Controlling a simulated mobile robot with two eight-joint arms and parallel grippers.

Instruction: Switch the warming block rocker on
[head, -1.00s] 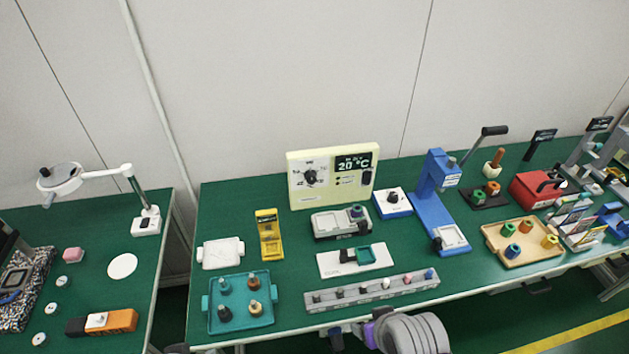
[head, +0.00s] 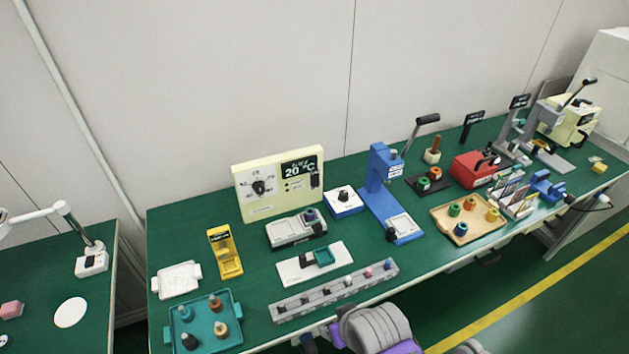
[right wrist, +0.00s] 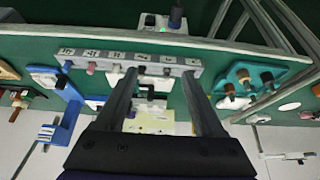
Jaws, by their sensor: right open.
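A cream control box (head: 278,183) stands upright at the back of the green bench in the head view. It has a round dial, a display reading 20 °C and a dark rocker-like switch (head: 314,180) at its right edge. Which way the switch is tipped is too small to tell. Part of the cream box also shows between my fingers in the right wrist view (right wrist: 172,128). My right gripper (right wrist: 158,76) is open and empty. It is at the bench's front edge, well short of the box. My left gripper is not in view.
A grey device (head: 296,231), a white plate (head: 296,269) and a long grey rack (head: 340,289) of small pegs lie between the front edge and the box. A blue press (head: 378,185) stands to the right, a yellow stand (head: 226,252) to the left.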

